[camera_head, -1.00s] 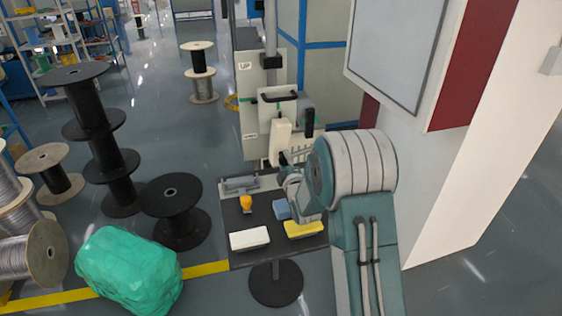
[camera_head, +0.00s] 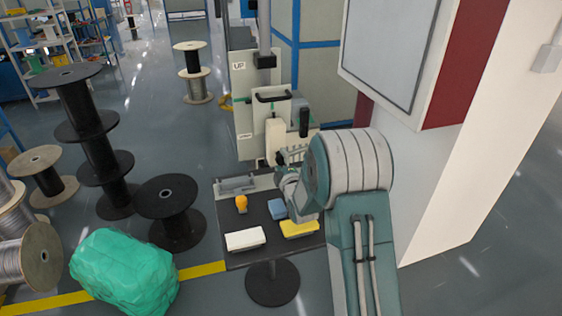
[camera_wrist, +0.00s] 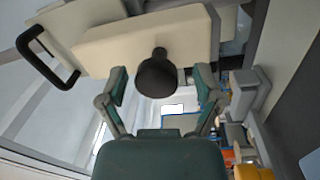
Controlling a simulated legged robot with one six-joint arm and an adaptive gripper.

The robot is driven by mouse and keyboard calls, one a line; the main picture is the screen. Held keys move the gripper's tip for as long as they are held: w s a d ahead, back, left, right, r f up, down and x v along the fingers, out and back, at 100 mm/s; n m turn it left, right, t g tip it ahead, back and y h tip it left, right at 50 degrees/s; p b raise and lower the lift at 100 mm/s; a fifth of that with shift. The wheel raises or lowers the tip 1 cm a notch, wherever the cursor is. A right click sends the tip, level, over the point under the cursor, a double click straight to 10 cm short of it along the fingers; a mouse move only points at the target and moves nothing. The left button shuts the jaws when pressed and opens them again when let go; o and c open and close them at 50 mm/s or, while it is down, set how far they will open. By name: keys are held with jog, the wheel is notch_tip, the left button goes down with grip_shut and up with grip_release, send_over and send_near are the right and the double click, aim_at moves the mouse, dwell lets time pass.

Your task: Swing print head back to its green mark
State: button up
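The print head (camera_head: 275,138) is a cream block on the upright machine, just beyond my gripper. In the wrist view its cream body (camera_wrist: 150,38) fills the top, with a round black knob (camera_wrist: 157,75) pointing toward me. My gripper (camera_wrist: 161,84) is open, with one finger on each side of the knob and visible gaps between. In the head view my gripper (camera_head: 290,158) is partly hidden by my arm. A small green strip (camera_head: 242,104) shows on the machine plate; I cannot tell whether it is the green mark.
A grey cabinet (camera_head: 395,60) is at right. Black spools (camera_head: 168,205) and a green bundle (camera_head: 124,272) are at left.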

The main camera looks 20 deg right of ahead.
jog(key=s+f, duration=0.1)
jog(key=s, duration=1.1)
jog(key=shift+r, duration=0.1)
jog(key=s+a+r+m+g, duration=0.3)
jog(key=s+r+m+g, duration=0.35)
jog(key=r+m, duration=0.2)
jog(key=s+a+r+m+g, duration=0.1)
jog(key=s+a+m+g, duration=0.1)
jog(key=s, duration=0.9)
jog(key=s+a+r+m+g, duration=0.1)
jog(key=s+m+g, duration=0.3)
jog(key=s, duration=0.8)
jog(key=shift+a+r+m+g, duration=0.4)
jog(key=shift+r+m, duration=0.25)
jog(key=shift+r, duration=0.15)
jog(key=shift+w, duration=0.1)
